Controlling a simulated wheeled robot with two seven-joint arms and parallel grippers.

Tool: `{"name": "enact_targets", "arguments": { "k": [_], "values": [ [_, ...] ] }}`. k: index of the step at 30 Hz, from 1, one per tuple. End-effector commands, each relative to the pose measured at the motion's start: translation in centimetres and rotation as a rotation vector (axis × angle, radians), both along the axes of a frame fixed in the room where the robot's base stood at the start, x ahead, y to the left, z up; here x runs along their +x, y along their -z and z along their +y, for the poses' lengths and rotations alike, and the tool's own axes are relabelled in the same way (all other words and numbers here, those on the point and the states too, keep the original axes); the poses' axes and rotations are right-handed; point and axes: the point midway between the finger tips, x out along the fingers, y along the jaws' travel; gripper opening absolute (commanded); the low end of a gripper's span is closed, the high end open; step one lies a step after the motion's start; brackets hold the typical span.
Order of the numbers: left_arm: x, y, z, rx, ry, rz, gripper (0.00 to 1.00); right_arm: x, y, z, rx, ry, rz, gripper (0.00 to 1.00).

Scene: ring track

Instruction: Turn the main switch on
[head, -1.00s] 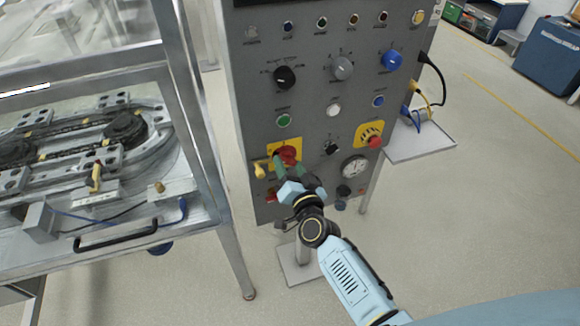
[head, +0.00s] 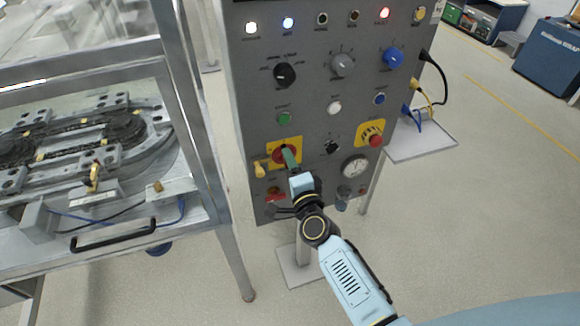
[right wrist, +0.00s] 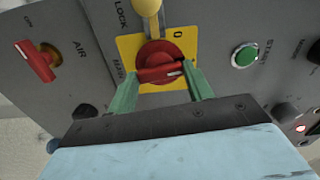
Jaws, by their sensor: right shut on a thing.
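The main switch, a red rotary knob on a yellow plate, shows low on the left of the grey panel in the head view (head: 278,156). In the right wrist view its red knob (right wrist: 154,52) has a bar handle with a white mark near its right end. My right gripper (right wrist: 160,75) has its green fingers on both ends of this handle and is shut on it. In the head view the right gripper (head: 289,158) partly covers the knob. My left gripper is not in view.
A yellow hanging tag or lock (head: 259,169) is beside the switch. A red AIR lever (right wrist: 38,62), a green button (head: 284,118) and a red emergency button (head: 376,140) are nearby. A metal-framed track table (head: 200,190) stands close on the left.

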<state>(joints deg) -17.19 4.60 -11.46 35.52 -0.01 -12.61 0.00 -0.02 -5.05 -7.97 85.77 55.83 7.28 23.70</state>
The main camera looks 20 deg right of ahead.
Motion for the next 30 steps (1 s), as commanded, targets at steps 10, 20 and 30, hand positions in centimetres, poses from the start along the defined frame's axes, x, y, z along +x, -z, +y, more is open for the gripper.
{"name": "enact_targets", "arguments": {
  "k": [10,20,30],
  "values": [
    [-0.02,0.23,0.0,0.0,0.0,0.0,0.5,-0.03,0.08,0.01,0.105,-0.001,0.006,0.28],
    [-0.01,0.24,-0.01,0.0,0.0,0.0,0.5,-0.03,0.07,0.02,0.118,0.0,0.006,0.28],
    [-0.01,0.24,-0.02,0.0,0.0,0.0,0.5,-0.02,0.05,0.02,0.116,0.0,0.005,0.73]
  ]
}}
